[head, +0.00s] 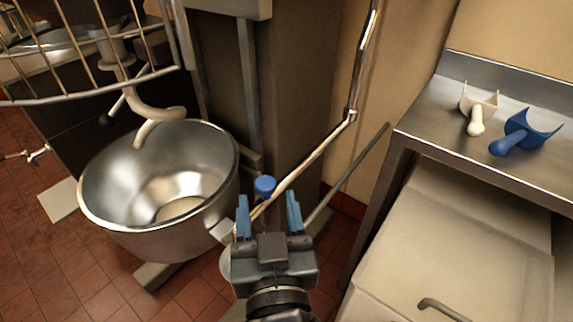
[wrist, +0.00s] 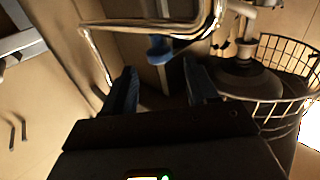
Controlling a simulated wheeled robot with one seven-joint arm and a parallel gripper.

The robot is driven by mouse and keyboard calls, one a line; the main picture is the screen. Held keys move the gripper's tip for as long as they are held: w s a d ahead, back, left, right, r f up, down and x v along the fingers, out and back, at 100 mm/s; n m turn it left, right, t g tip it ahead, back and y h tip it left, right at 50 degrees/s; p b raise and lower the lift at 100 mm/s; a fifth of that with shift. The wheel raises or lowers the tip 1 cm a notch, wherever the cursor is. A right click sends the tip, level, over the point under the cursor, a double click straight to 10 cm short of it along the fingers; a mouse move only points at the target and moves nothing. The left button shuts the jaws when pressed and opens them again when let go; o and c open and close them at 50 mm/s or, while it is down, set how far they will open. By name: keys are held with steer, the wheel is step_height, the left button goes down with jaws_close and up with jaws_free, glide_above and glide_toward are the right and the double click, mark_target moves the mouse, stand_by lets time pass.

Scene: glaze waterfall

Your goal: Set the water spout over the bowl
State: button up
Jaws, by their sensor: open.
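The water spout is a thin, bent metal pipe (head: 318,153) that runs down from the wall at the upper right toward my gripper. A blue piece (head: 265,186) shows near its lower end; the wrist view also shows the pipe (wrist: 140,22) and the blue piece (wrist: 160,48). The steel mixer bowl (head: 100,215) stands left of the spout's lower end, which looks to be outside the bowl's rim. My gripper (head: 267,200) is open, its two blue fingers pointing at the blue piece, which appears just beyond the fingertips. Contact cannot be told.
A dough hook (head: 157,118) hangs over the bowl, with a wire guard (head: 90,88) above. At right, a steel counter (head: 425,135) holds a white scoop (head: 477,112) and a blue scoop (head: 525,135). A beige bin (head: 450,235) stands below it.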

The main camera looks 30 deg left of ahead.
steer(key=x, duration=0.7)
steer(key=shift+p, duration=0.4)
steer(key=shift+w, duration=0.1)
steer(key=shift+c, duration=0.4)
steer(key=shift+a+r, duration=0.1)
steer(key=shift+r, duration=0.05)
jaws_close()
